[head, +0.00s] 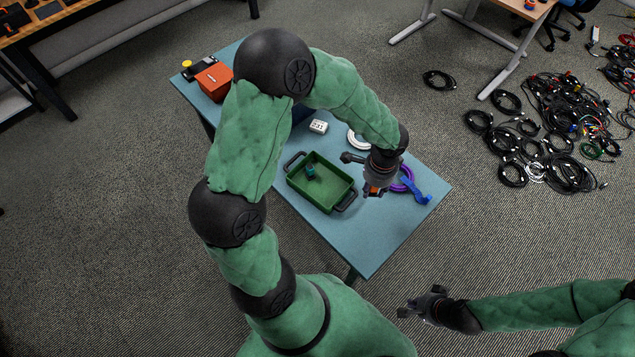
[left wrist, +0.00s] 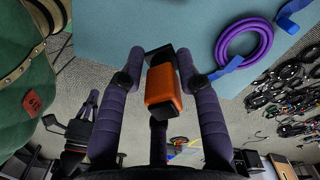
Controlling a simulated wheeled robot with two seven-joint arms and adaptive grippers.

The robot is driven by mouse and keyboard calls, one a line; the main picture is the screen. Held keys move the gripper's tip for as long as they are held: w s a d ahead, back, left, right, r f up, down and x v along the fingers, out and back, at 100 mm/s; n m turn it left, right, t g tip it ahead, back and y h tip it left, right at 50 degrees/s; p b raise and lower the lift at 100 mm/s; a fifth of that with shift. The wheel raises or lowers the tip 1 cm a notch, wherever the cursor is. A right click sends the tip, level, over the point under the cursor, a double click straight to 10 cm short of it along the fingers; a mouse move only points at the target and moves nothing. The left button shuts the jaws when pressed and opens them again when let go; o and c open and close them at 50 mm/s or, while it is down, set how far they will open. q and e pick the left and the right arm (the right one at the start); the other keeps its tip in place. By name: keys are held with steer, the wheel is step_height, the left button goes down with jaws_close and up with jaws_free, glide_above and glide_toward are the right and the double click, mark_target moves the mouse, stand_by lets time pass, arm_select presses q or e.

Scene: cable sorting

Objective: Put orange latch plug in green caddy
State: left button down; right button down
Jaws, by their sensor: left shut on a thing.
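The orange latch plug (left wrist: 163,88) is held between the fingers of my left gripper (left wrist: 160,85), as the left wrist view shows; its far end is black. In the head view the orange plug (head: 374,189) shows small at my left gripper (head: 367,177), above the blue table and just right of the green caddy. The green caddy (head: 333,201) is an open tray with dark handles at both ends. A small teal plug (head: 310,171) lies inside it. My right gripper (head: 420,303) is off the table at the lower right, its fingers apart and empty.
A purple cable coil (head: 407,178) with a blue strap (head: 416,189) lies right of the caddy. A white coil (head: 358,140) and a white block labelled 231 (head: 318,126) lie behind. A red box (head: 214,80) stands at the table's far left. The front table corner is clear.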

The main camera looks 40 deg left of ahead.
arm_select(q)
steer(key=shift+s+m, duration=0.55)
steer(key=shift+m, duration=0.65)
steer(key=s+m, duration=0.3)
steer(key=m, duration=0.3)
steer(key=m+b, duration=0.3)
steer(key=m, duration=0.1)
glide_above(329, 192)
steer(key=f, duration=0.6)
steer(key=d+f, duration=0.1)
steer(key=f, duration=0.2)
steer(key=shift+s+f, duration=0.1)
steer(key=shift+f, duration=0.25)
steer(key=f+b, duration=0.1)
steer(key=f, duration=0.1)
steer(key=a+f+b, duration=0.1)
steer(key=f, duration=0.1)
steer(key=shift+f, duration=0.1)
